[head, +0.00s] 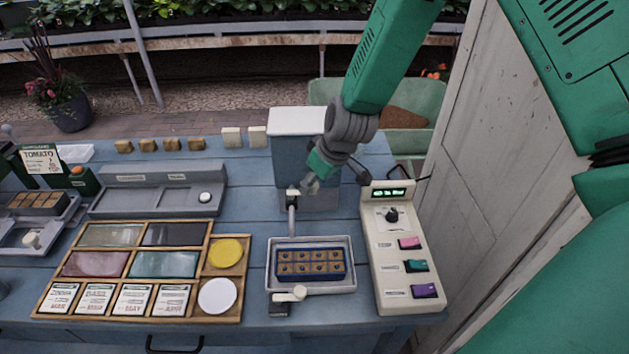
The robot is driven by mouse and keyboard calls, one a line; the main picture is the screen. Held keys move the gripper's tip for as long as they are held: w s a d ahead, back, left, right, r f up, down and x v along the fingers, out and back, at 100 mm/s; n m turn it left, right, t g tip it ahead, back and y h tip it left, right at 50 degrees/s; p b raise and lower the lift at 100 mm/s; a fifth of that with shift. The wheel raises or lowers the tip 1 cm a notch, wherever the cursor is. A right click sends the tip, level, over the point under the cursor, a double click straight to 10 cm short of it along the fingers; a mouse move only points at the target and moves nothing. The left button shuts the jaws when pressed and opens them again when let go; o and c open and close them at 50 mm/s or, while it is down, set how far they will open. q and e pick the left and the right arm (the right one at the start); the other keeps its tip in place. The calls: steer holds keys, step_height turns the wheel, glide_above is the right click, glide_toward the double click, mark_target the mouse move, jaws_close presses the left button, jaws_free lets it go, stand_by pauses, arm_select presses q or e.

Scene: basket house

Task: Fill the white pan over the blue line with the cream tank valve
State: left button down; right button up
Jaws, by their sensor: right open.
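The white pan (352,283) stands on the blue table at front center. A blue seed tray (311,277) with soil-filled cells sits inside it. I cannot make out the blue line or any water level. A blue-grey tank (290,160) with a white lid stands behind the pan. Its spout (292,222) points down toward the pan's back edge. A small pale and dark valve (292,193) sits at the top of the spout. My right gripper (308,186) is open, just right of the valve; contact is unclear. My left gripper is not in view.
A cream control box (400,255) with a lit display, knob and colored switches stands right of the pan. A cream lever (290,294) is at the pan's front. A wooden tray (213,256) with seed packets and lids lies left. A wall (490,140) bounds the right side.

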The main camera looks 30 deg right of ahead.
jaws_close()
steer(key=shift+a+r, duration=0.1)
steer(key=shift+s+a+m+h+p, duration=0.35)
steer(key=shift+a+m+h+p, duration=0.15)
steer(key=shift+m+p, duration=0.7)
steer(key=shift+s+a+m+h+p, duration=0.4)
steer(key=shift+m+p, duration=0.45)
steer(key=shift+m, duration=0.6)
steer(key=shift+s+a+m+h+p, duration=0.25)
steer(key=shift+a+m+h+p, duration=0.35)
steer(key=shift+m+p, duration=0.6)
steer(key=shift+m, duration=0.25)
